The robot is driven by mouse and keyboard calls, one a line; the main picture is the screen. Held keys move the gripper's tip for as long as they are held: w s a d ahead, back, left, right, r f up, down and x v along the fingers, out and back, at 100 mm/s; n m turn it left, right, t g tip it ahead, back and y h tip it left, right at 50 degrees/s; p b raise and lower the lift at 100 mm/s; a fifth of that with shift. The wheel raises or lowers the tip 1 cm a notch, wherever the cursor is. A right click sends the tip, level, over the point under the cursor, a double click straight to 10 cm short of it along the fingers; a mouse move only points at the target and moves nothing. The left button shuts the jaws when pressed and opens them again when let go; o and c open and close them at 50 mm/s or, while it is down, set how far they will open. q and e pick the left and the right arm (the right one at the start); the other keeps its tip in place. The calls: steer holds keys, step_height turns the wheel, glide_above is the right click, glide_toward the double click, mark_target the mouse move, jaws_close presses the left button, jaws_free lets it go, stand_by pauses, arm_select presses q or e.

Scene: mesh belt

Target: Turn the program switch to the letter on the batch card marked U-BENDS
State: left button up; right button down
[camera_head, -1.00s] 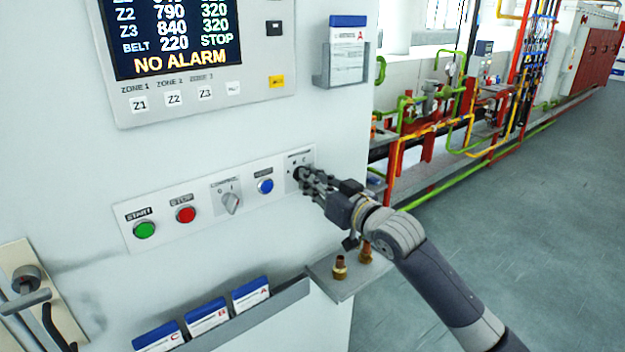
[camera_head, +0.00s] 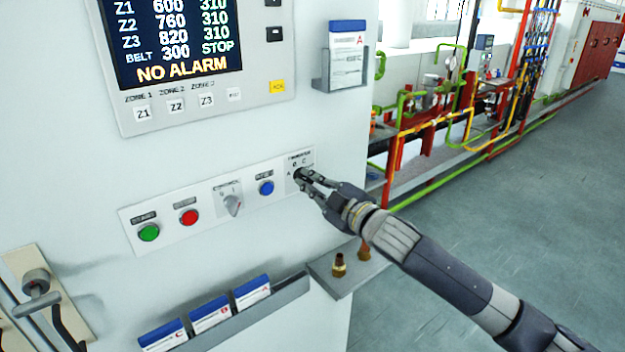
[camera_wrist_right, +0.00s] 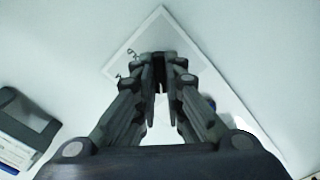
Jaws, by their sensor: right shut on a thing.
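The program switch (camera_head: 297,175) is at the right end of the button panel, with the letters A, B and C around it. My right gripper (camera_head: 302,178) is shut on its knob and hides most of it, so I cannot tell where it points. In the right wrist view the fingers (camera_wrist_right: 160,75) close over the knob in front of the switch plate (camera_wrist_right: 165,25). Batch cards marked C (camera_head: 163,338), B (camera_head: 211,314) and A (camera_head: 252,292) stand in the lower rack. Their small titles are too small to read. My left gripper is not in view.
The display (camera_head: 180,35) reads NO ALARM, with belt 300. Another card marked A (camera_head: 347,55) is in a wall holder. A green button (camera_head: 149,232), red button (camera_head: 188,217), control switch (camera_head: 232,205) and blue button (camera_head: 266,187) are left of my gripper. Brass fittings (camera_head: 339,265) stand on a ledge below.

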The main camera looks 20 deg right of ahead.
steer(key=shift+n+p, duration=0.4)
steer(key=shift+n, duration=1.2)
steer(key=c, duration=1.7)
jaws_free()
steer(key=shift+s, duration=0.1)
steer(key=v, duration=1.1)
steer(key=shift+s+d, duration=0.15)
steer(key=shift+s, duration=0.25)
steer(key=shift+f, duration=0.1)
